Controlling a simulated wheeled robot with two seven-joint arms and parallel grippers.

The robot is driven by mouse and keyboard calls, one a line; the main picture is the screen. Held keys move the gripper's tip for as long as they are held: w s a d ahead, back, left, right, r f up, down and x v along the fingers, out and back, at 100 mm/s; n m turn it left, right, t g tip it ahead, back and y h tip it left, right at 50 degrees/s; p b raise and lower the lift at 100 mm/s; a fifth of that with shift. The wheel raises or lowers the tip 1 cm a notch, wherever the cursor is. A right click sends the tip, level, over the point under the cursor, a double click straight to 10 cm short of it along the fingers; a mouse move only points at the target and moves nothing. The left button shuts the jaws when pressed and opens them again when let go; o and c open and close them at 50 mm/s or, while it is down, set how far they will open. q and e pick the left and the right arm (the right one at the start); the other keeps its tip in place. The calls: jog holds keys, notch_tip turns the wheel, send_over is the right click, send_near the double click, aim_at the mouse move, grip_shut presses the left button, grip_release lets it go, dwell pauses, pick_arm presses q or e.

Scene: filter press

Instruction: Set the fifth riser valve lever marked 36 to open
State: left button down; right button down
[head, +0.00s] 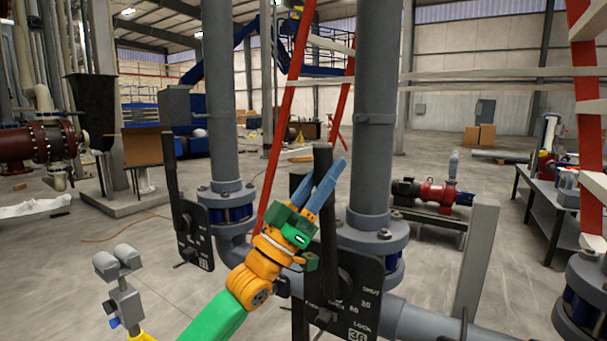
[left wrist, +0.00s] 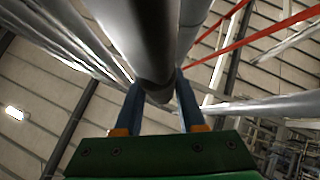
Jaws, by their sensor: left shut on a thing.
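The black lever (head: 323,158) stands almost upright in the head view, in front of a grey riser pipe. Its dark plate (head: 366,272) carries the number 36 at the bottom, with SHUT at the upper right, OPEN further left and LOCK below. The lever's lower part crosses the plate's left side; its exact mark cannot be told. My left gripper (head: 326,182) is shut on the lever's upper part, with its blue fingers around it. In the left wrist view the fingers (left wrist: 158,98) flank a dark rounded shape.
Another black lever (head: 172,180) with its own plate (head: 194,236) stands to the left by another riser (head: 220,100). The thick riser (head: 374,110) rises close behind my gripper. A grey post (head: 475,262) and a dark table (head: 535,205) stand to the right.

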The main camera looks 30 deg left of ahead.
pick_arm(q)
jog(key=shift+d+m+g+h, duration=0.6)
jog(key=shift+d+m+h, duration=0.2)
jog(key=shift+d+m, duration=0.35)
jog(key=shift+m, duration=0.15)
jog(key=c, duration=0.8)
grip_release()
jog(key=shift+f, duration=0.1)
jog(key=shift+c, duration=0.2)
jog(key=o, duration=0.3)
jog(key=shift+o, duration=0.2)
jog(key=shift+d, duration=0.2)
